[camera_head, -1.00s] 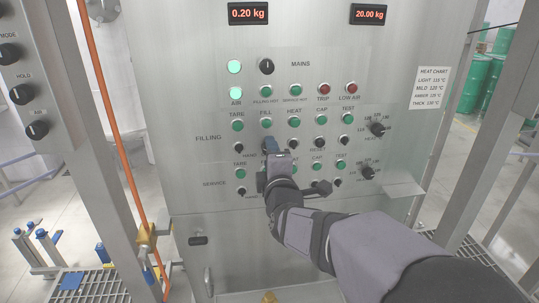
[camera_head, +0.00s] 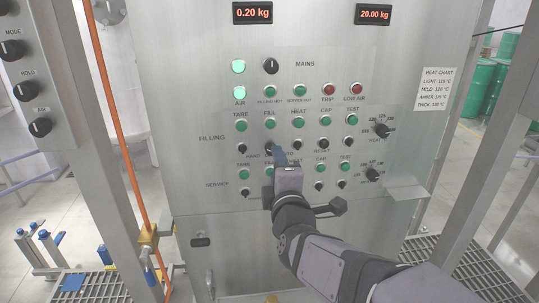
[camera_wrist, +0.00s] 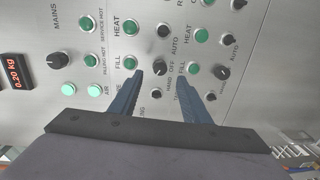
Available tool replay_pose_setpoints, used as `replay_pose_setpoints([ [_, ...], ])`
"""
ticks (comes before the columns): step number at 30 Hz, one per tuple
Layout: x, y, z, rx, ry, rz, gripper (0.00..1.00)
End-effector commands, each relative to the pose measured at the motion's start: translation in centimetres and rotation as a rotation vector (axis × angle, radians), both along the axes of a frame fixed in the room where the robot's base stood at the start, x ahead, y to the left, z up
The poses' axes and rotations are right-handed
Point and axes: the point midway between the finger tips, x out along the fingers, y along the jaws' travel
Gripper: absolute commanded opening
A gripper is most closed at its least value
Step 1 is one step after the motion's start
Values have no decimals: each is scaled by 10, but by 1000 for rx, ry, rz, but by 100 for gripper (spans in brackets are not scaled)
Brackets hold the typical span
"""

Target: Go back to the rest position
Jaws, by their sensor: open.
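My gripper (camera_head: 279,157) is in front of the grey control panel (camera_head: 220,240), over the lower part of the filling row. In the wrist view its two blue fingers (camera_wrist: 160,88) are apart with nothing between them. The black filling selector knob (camera_wrist: 156,94) shows between the fingers, near the left one. The green FILL button (camera_wrist: 130,63) lies just beyond the left fingertip. Whether the fingertips touch the panel cannot be told. Part of the service row is hidden behind my gripper in the head view.
Lit displays read 0.20 kg (camera_head: 252,13) and 20.00 kg (camera_head: 374,14). Two lamps on the left glow green. A metal post with an orange hose (camera_head: 115,130) stands at left, another post (camera_head: 455,140) at right.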

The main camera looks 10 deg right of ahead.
Motion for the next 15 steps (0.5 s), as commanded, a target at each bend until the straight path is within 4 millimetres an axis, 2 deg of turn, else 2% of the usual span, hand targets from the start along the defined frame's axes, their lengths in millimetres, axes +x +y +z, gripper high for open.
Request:
replay_pose_setpoints([
  [5,0,0,-1,114,2,-9,43],
  [8,-1,4,-11,260,42,-10,43],
  [11,-4,14,-30,448,125,-12,43],
  [15,-18,32,-70,726,308,-42,43],
])
